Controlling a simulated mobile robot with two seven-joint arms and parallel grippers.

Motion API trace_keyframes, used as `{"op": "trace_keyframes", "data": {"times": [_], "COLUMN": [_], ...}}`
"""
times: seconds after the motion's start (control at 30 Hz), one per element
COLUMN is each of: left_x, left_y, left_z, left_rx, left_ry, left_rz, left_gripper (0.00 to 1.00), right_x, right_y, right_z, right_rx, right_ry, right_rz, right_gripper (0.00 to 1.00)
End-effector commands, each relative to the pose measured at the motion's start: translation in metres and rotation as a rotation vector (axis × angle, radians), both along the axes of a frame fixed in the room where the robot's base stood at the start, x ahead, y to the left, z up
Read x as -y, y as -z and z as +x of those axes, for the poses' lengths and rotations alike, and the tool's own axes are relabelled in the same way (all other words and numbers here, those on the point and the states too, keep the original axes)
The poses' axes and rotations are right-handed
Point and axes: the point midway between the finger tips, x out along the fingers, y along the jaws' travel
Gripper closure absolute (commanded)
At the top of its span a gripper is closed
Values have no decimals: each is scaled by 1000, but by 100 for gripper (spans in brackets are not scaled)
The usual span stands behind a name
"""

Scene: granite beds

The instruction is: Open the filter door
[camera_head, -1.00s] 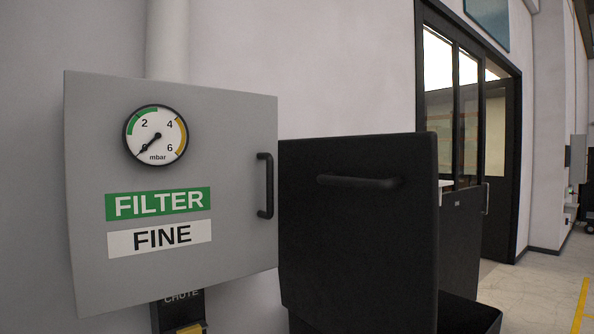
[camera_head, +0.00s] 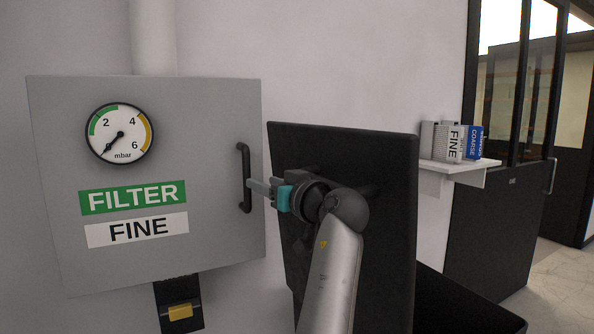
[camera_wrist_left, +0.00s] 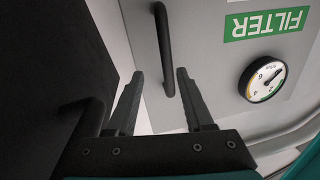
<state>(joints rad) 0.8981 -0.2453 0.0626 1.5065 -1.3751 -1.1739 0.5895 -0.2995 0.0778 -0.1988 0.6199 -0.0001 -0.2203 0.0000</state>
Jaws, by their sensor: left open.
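The grey filter door (camera_head: 200,130) is shut on the wall box, with a round mbar gauge (camera_head: 119,133) and FILTER and FINE labels. Its black vertical handle (camera_head: 244,178) is on the right edge. My left gripper (camera_head: 262,190) is open, its fingertips close to the handle's right side. In the left wrist view the handle (camera_wrist_left: 163,48) lies ahead of and between the two spread fingers (camera_wrist_left: 160,75); I cannot tell whether they touch it. My right gripper is out of view.
A black panel (camera_head: 345,140) with its own handle stands right of the filter, behind my left arm. A white shelf (camera_head: 450,168) holds FINE and COARSE boxes (camera_head: 462,142). A chute with a yellow part (camera_head: 180,312) is below the filter box.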

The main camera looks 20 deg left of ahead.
Motion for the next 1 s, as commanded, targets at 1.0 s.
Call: {"op": "trace_keyframes", "data": {"times": [1.0], "left_x": [-71], "left_y": [-24], "left_z": [23], "left_rx": [54], "left_ry": [-46], "left_rz": [-14], "left_gripper": [48], "right_x": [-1], "right_y": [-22], "right_z": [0], "right_rx": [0], "right_ry": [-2], "right_rz": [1], "right_gripper": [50]}}
